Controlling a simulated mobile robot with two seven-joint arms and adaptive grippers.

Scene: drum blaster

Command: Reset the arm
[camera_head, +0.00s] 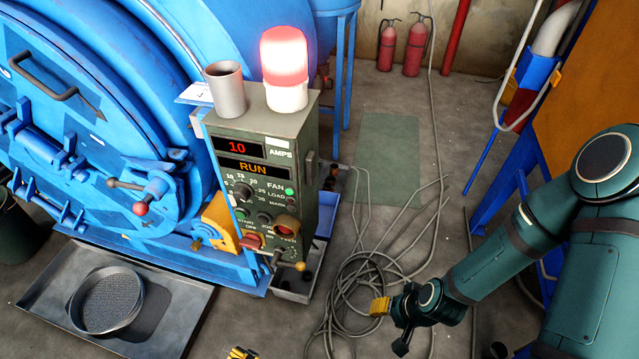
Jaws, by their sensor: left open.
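My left gripper (241,353) shows only as yellow and black tips at the bottom edge, left of centre. It is open, with nothing seen between the tips; the rest is cut off. My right arm (520,255), dark green, comes in from the right and bends down toward the middle. My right gripper (391,322) is at its end, with a yellow pad and dark parts, above the floor cables. I cannot tell whether its jaws are apart. No held object shows there.
A control box (305,165) reading "10" and "RUN" stands ahead, with a lit red lamp (285,65) and grey cup (226,90) on top. A blue drum machine (110,110) fills the left. A tray (170,310) holds a round sieve (105,300). Cables (365,280) lie coiled.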

